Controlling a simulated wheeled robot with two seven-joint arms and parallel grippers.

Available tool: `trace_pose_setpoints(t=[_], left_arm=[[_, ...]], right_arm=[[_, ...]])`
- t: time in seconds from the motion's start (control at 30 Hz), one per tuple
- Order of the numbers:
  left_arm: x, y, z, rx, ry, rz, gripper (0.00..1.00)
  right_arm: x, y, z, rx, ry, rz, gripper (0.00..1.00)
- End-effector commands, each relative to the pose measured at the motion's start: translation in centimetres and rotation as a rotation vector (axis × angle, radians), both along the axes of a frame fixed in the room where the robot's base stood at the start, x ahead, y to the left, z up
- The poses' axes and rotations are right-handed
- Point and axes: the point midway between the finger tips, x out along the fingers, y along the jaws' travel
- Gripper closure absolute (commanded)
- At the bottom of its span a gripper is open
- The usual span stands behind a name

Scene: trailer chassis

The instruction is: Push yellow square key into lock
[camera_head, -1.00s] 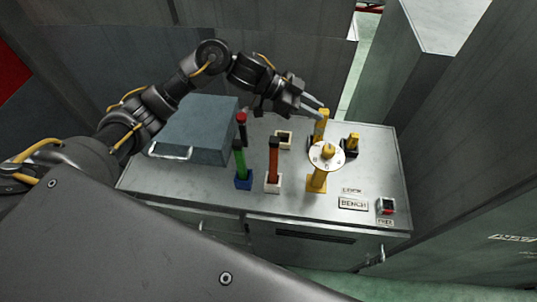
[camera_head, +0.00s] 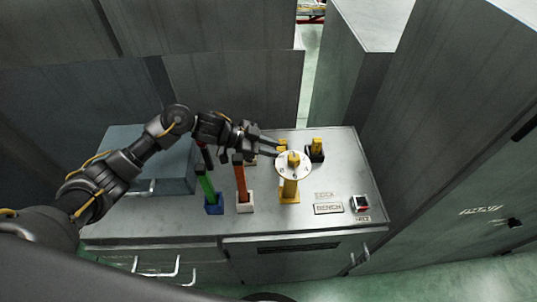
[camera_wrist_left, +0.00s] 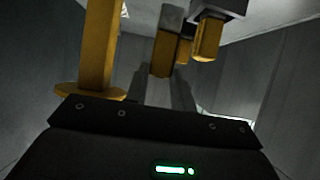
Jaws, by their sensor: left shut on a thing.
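A yellow square key (camera_head: 283,143) is held by my left gripper (camera_head: 276,150); only its top shows behind the round white disc. In the left wrist view the yellow key (camera_wrist_left: 163,55) with a grey end sits between the shut fingers (camera_wrist_left: 168,88). The yellow lock stand (camera_head: 289,189) carries the white disc (camera_head: 288,173) and a yellow knob. A yellow block in a black holder (camera_head: 316,154) stands to the right of the key. The key's lower end is hidden, so I cannot tell how deep it sits. My right gripper is out of view.
Green (camera_head: 207,187) and orange-red (camera_head: 240,175) sticks stand in blue and white bases left of the lock stand. A grey-blue box (camera_head: 125,150) lies at the bench's left. The bench's front right holds a label (camera_head: 328,209) and a red button box (camera_head: 360,203).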

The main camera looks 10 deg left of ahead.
Motion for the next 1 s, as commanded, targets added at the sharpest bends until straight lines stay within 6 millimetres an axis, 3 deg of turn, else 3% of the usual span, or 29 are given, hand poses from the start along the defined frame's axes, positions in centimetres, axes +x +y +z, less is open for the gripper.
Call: trace_pose_setpoints(t=[0.3,0.77,0.8,0.93,1.0], left_arm=[[0.0,0.0,-3.3,-0.001,0.001,0.001,1.0],[0.0,0.0,-4.2,0.0,0.0,0.0,1.0],[0.0,0.0,-4.2,0.0,-0.001,0.0,0.72],[0.0,0.0,-4.1,0.0,0.0,0.0,0.54],[0.0,0.0,-4.1,0.0,0.0,0.0,0.54]], right_arm=[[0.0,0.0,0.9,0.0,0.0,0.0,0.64],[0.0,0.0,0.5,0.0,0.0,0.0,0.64],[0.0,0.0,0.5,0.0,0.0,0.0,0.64],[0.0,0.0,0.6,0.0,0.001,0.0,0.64],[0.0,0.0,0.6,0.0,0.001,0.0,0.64]])
